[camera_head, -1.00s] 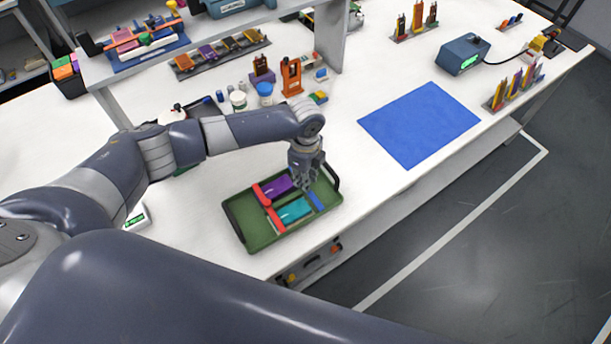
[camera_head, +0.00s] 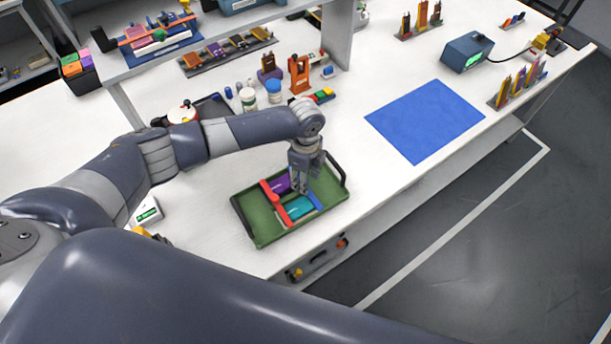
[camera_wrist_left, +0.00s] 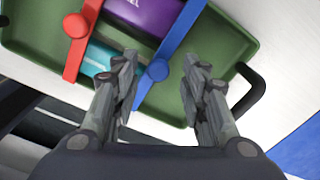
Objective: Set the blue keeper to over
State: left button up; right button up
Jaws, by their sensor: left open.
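The green tray (camera_head: 262,228) lies on the white bench with a purple cell (camera_head: 280,183) and a teal cell (camera_head: 298,208) in it. The blue keeper (camera_head: 316,201) is a bar at the cells' right ends, partly hidden by my gripper in the head view. In the left wrist view the blue keeper (camera_wrist_left: 176,40) runs slantwise along the cell ends, its round knob between my fingers; I cannot tell whether it overlaps the cells. The red keeper (camera_wrist_left: 80,45) crosses the cells' other side. My left gripper (camera_wrist_left: 158,75) is open, pointing down over the tray, fingers apart from the knob.
The tray has black handles (camera_wrist_left: 250,92). A blue mat (camera_head: 425,120) lies right of the tray, with clear bench between. Bottles (camera_head: 274,91), an orange stand (camera_head: 299,74) and racks stand behind. A small scale (camera_head: 147,211) is to the left. The bench's front edge is close.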

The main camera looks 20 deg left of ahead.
pick_arm(q)
jog(key=shift+r, duration=0.1)
notch_tip(320, 180, up, 12)
pick_arm(e)
jog(key=shift+s+a, duration=0.55)
jog(key=shift+s, duration=0.15)
pick_arm(q)
jog(key=shift+d+f, duration=0.1)
jog(key=shift+f, duration=0.1)
